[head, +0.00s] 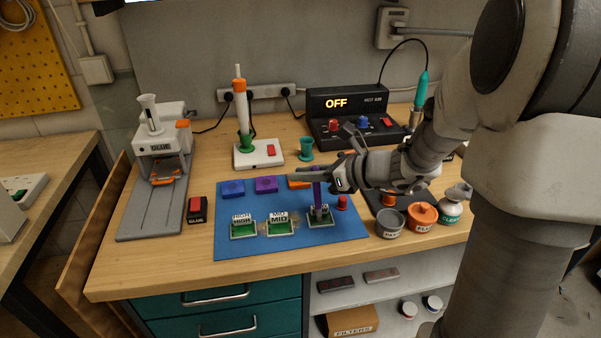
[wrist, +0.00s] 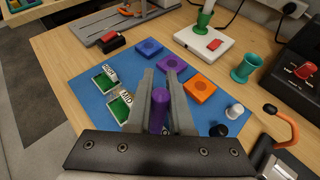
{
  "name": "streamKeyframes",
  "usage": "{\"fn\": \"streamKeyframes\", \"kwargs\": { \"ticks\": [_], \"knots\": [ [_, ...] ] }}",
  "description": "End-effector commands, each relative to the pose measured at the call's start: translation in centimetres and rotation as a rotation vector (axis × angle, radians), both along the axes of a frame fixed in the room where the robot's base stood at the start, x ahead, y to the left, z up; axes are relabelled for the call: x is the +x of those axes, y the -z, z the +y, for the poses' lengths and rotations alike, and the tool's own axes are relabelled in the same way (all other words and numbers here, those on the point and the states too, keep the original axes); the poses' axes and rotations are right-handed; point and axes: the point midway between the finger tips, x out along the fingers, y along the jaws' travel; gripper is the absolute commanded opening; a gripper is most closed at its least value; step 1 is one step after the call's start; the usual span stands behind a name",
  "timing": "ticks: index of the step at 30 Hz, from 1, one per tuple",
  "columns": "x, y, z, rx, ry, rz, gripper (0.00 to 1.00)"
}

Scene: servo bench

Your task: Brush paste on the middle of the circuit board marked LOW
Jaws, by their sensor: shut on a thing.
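Three green circuit boards stand in a row on the blue mat (head: 335,247): one marked HIGH (head: 243,232), one marked MID (head: 279,228), and a third (head: 322,222) at the right whose label is mostly covered. In the wrist view, HIGH (wrist: 104,80) and MID (wrist: 119,107) show, and the third is hidden behind my gripper. My gripper (head: 306,173) is shut on an upright purple-handled brush (head: 317,190). Its grey lower end is over the third board; I cannot tell whether it touches. The purple handle (wrist: 159,110) shows between the fingers in the wrist view (wrist: 163,76).
A glue stand (head: 160,160) is at left. The mat's front is clear.

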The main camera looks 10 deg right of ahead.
Motion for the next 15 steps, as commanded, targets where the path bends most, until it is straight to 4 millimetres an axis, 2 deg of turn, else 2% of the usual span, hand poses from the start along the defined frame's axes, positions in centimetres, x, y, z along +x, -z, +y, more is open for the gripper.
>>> {"fn": "streamKeyframes", "kwargs": {
  "ticks": [15],
  "knots": [
    [-0.1,0.0,-1.7,-0.001,0.000,-0.001,0.00]
  ]
}}
